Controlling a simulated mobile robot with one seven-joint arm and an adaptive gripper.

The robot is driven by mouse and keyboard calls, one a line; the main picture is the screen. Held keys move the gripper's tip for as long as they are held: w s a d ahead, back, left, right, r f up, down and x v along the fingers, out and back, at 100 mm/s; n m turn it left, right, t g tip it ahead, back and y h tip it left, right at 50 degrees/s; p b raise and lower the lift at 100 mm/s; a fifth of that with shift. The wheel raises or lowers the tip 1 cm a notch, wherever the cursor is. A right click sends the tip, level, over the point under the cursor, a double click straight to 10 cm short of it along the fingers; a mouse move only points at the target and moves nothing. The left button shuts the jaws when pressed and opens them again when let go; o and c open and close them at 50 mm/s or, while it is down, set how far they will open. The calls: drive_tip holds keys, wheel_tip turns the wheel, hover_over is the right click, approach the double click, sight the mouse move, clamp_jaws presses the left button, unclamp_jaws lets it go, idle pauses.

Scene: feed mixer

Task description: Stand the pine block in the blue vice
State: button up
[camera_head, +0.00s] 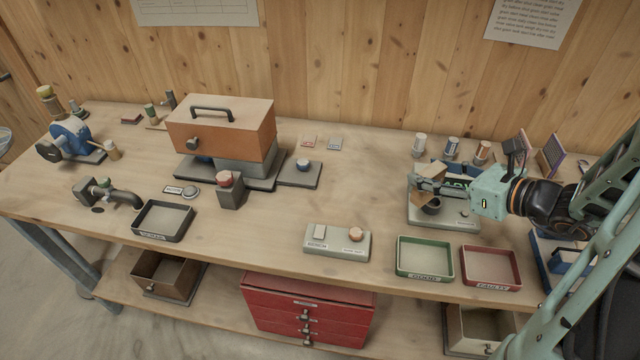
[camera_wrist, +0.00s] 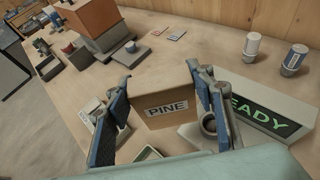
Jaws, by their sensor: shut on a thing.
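My gripper (camera_head: 428,184) is shut on the pine block (camera_head: 422,194), a brown block that looks tilted in the head view. In the wrist view my gripper (camera_wrist: 158,88) has a blue-padded finger on each side of the block (camera_wrist: 163,88), whose label reads PINE. The block is over or beside a pale device with a dark round cup (camera_head: 432,208) and a green READY display (camera_wrist: 257,119). A blue object (camera_head: 568,262), partly hidden by my arm at the right, may be the blue vice; I cannot tell for sure.
A green tray (camera_head: 425,275) and a red FAULTY tray (camera_head: 490,281) lie at the bench front. Several small cans, one white (camera_head: 419,145), stand behind the device. An orange box (camera_head: 250,125) and a blue round machine (camera_head: 72,137) stand left.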

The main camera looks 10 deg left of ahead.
drive_tip(key=shift+r+m+t+b, duration=0.3)
drive_tip(key=shift+r+b, duration=0.05)
drive_tip(key=shift+r, duration=0.4)
drive_tip(key=shift+a+r, duration=0.1)
drive_tip(key=shift+r, duration=0.05)
drive_tip(key=x, duration=1)
hover_over(373, 195)
wheel_tip(373, 195, down, 9)
drive_tip(key=shift+r+p, duration=0.25)
drive_tip(key=shift+p, duration=0.05)
drive_tip(key=shift+f, duration=0.2)
drive_tip(key=shift+f, duration=0.15)
